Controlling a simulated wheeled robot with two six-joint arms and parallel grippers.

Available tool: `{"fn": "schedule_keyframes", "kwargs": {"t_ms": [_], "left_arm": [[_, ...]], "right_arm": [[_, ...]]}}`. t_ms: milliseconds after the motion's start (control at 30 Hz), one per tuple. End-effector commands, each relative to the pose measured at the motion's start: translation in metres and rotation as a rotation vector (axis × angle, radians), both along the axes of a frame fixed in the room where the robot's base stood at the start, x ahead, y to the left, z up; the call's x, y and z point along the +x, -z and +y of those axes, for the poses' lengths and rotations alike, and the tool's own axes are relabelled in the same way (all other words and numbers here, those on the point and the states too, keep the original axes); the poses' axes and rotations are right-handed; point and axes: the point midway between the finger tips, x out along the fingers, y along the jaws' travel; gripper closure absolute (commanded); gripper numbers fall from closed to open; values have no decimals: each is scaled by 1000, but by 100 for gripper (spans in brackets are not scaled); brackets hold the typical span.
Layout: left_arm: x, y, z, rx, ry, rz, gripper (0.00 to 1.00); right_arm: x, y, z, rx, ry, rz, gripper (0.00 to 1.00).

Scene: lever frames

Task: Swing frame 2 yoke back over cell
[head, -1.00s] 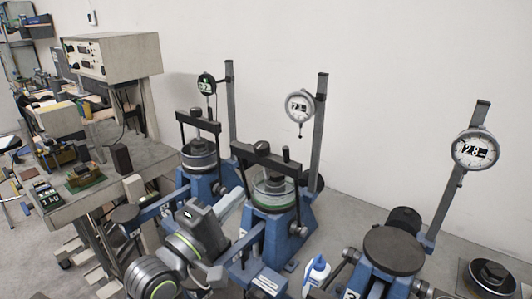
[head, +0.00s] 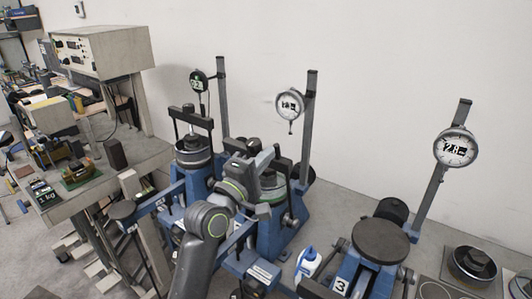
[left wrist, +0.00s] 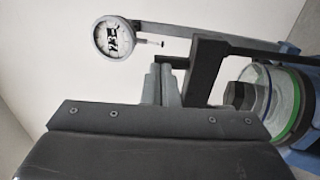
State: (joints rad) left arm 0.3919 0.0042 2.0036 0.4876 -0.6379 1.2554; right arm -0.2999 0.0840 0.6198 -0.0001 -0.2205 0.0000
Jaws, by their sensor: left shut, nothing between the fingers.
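Frame 2 is the middle blue lever frame (head: 272,238), with a dial gauge (head: 290,104) on its grey post. Its cell (head: 270,190), a clear ring with a green band, is partly hidden by my left arm in the head view. In the left wrist view the cell (left wrist: 287,100) is at right. The black yoke (left wrist: 207,66) shows beside it as an angled bar, its span running towards the cell. My left gripper (left wrist: 162,84) is shut and empty, its fingertips close to the yoke's end; I cannot tell whether they touch. My right gripper is out of view.
Another blue frame with its black yoke (head: 190,110) stands at left. Frame 3 (head: 380,243), with a round dark plate, stands at right. A white and blue bottle (head: 308,262) sits between frames 2 and 3. A bench (head: 125,175) is at far left.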

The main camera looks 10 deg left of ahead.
Motion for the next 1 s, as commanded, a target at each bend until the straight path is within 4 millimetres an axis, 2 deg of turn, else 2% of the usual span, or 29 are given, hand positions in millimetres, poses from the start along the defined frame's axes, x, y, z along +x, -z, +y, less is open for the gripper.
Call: {"fn": "schedule_keyframes", "kwargs": {"t_ms": [467, 567, 800, 1000], "left_arm": [[5, -1, -2, -1, 0, 0, 100], [14, -6, -6, -2, 1, 0, 100], [53, -16, -22, -1, 2, -2, 100], [72, -18, -30, 0, 1, -1, 100]], "right_arm": [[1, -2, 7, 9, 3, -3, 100], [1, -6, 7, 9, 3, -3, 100], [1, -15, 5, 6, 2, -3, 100], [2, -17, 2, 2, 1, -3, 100]]}}
